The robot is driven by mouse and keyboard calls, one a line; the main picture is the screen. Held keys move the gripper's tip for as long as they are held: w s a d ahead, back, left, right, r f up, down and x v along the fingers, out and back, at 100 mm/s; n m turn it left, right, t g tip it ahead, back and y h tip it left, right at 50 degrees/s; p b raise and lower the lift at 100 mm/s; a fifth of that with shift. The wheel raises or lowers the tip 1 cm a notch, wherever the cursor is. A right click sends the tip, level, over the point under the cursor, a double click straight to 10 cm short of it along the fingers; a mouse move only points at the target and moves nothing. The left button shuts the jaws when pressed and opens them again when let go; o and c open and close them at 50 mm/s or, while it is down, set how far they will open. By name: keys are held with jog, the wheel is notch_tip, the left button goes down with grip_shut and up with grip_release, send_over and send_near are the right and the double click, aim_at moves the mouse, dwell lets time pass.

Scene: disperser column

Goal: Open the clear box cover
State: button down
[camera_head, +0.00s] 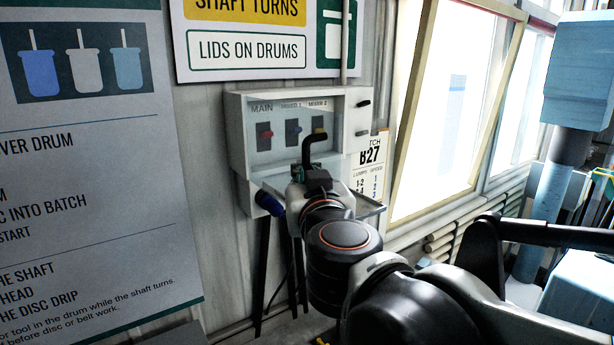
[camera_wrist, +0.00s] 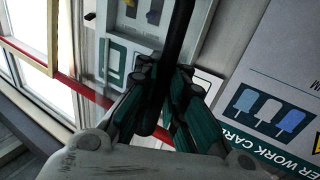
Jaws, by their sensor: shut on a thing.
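The pale control box (camera_head: 238,135) hangs on the wall with a clear cover (camera_head: 290,108) over its front. Red, blue and yellow switches show through the cover, under the labels MAIN, MIXER 1 and MIXER 2. A black bent handle (camera_head: 318,142) stands out in front of the cover's lower middle. My gripper (camera_head: 308,172) is at this handle, below the switches. In the wrist view, the teal-padded fingers of my gripper (camera_wrist: 166,85) are closed around the black handle (camera_wrist: 180,30). My wrist hides the lower part of the box. I cannot tell whether the cover is slightly raised.
A batch card (camera_head: 371,165) hangs right of the box. A large work card (camera_head: 90,190) covers the wall at left, and a sign (camera_head: 265,40) hangs above. The tilted window frame (camera_head: 415,110) is to the right.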

jog(key=shift+s+f, duration=0.1)
jog(key=shift+f, duration=0.05)
jog(key=c, duration=1.7)
grip_release()
jog(key=shift+d, duration=0.1)
jog(key=shift+o, duration=0.2)
jog(key=shift+s+d+r, duration=0.15)
jog(key=shift+s+r, duration=0.05)
jog(key=shift+s, duration=0.15)
jog(key=shift+w+a, duration=0.2)
jog(key=shift+w, duration=0.1)
jog(key=s+d, duration=0.1)
jog(key=s, duration=1.1)
jog(key=shift+d, duration=0.4)
jog(key=shift+f, duration=0.1)
